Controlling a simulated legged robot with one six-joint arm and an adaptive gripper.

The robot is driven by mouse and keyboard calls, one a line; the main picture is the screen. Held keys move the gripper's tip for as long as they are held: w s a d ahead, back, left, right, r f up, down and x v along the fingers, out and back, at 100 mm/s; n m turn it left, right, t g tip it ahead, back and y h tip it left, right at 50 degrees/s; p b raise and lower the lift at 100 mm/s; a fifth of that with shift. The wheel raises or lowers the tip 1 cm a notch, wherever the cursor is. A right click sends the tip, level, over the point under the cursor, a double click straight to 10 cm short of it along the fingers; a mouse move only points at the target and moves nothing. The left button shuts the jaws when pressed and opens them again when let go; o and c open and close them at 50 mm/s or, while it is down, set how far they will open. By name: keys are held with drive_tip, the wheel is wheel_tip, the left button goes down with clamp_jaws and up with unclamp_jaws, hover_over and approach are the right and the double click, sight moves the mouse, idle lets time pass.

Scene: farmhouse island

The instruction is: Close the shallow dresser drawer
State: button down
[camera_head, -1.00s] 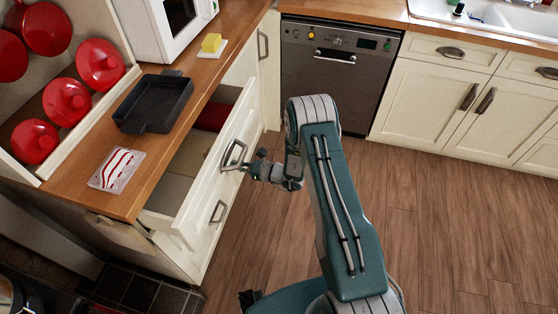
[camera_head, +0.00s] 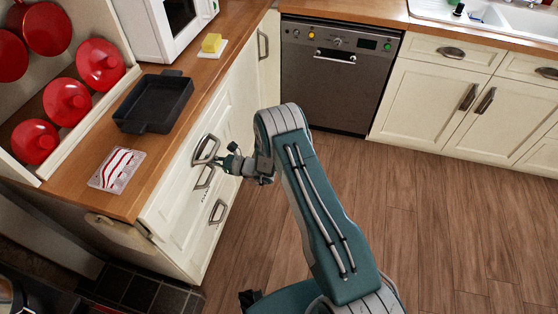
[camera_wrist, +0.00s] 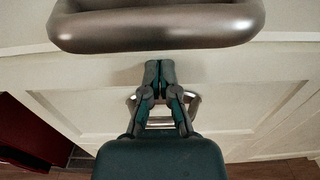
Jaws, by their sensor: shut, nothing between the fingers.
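The dresser drawer (camera_head: 187,185) has a cream front with a metal handle (camera_head: 206,150), and its front now sits close against the dresser under the wooden top. No open interior shows in the head view. My gripper (camera_head: 224,163) is at the drawer front, just beside the handle. In the wrist view my gripper (camera_wrist: 159,68) is shut and empty, its fingertips at the cream front (camera_wrist: 100,75), below the large handle (camera_wrist: 155,27). I cannot tell whether the tips touch it. A second, lower handle (camera_wrist: 155,110) shows behind the fingers.
On the dresser top (camera_head: 85,207) are a black pan (camera_head: 154,103), a packet of bacon (camera_head: 117,169) and a yellow block (camera_head: 211,43). Red lidded pots (camera_head: 66,102) stand on the left. A dishwasher (camera_head: 337,75) is at the back. The wooden floor (camera_head: 430,220) is clear at the right.

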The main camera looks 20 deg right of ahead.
drive_tip(key=shift+x, duration=1.1)
drive_tip(key=shift+a, duration=0.1)
drive_tip(key=shift+x, duration=1.3)
drive_tip(key=v, duration=0.9)
